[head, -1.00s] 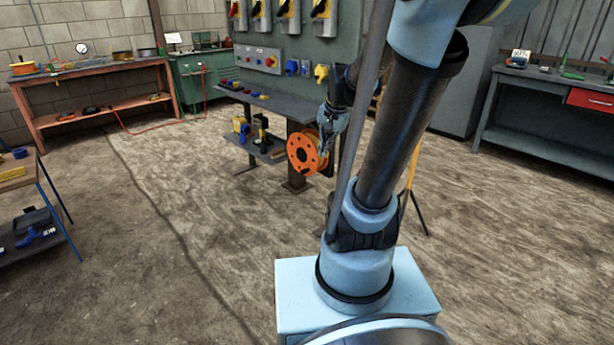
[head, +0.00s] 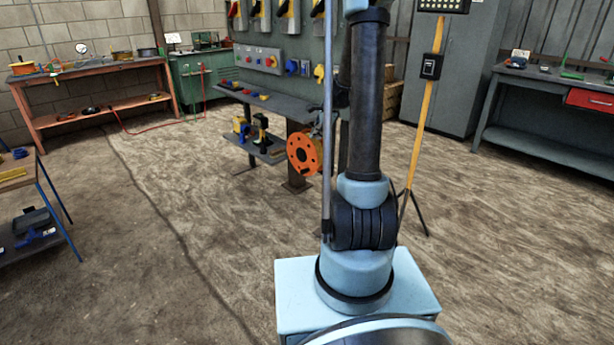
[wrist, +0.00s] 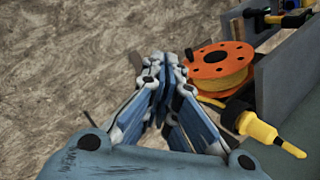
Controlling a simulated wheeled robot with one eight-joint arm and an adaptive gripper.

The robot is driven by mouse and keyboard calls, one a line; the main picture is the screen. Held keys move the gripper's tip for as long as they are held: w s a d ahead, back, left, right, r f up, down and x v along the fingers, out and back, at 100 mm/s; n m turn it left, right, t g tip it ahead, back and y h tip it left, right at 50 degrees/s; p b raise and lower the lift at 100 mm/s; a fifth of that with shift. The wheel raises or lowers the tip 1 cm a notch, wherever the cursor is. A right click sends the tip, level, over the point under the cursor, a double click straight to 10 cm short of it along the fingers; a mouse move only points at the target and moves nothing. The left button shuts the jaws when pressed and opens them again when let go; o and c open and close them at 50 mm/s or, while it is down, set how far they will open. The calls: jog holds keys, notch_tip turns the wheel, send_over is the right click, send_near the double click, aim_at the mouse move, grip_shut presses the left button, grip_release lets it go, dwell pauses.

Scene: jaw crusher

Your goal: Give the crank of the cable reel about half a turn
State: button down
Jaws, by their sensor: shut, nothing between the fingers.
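The cable reel has an orange disc with round holes (head: 303,153) and hangs upright at the end of the grey bench in the head view. In the wrist view the reel (wrist: 207,71) is at the upper right, with yellow cable wound behind its disc. A small dark piece (wrist: 189,55) shows at the disc's left edge; I cannot tell whether it is the crank knob. My gripper (wrist: 168,62) points up the wrist view, its fingers shut and empty, just left of the disc. Whether it touches the reel is unclear. In the head view my arm mostly hides it.
A yellow plug (wrist: 260,130) sits below the reel in the wrist view, near the grey panel (wrist: 285,75). In the head view the bench (head: 280,108) and switch board stand behind the reel. A yellow stand (head: 424,130) is right of my arm.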

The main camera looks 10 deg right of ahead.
jog(key=w+d+f+m+t+y, duration=0.15)
jog(key=w+f+m, duration=0.35)
jog(key=w+f, duration=0.55)
jog(key=w+d+f+m, duration=0.3)
jog(key=w+f+m, duration=0.4)
jog(key=f, duration=0.7)
jog(key=w+a+f+n, duration=0.1)
jog(key=w+a+f, duration=0.4)
jog(key=w+f, duration=0.3)
jog(key=shift+w+a+f, duration=0.15)
jog(key=shift+w+f, duration=0.1)
jog(key=shift+f, duration=0.6)
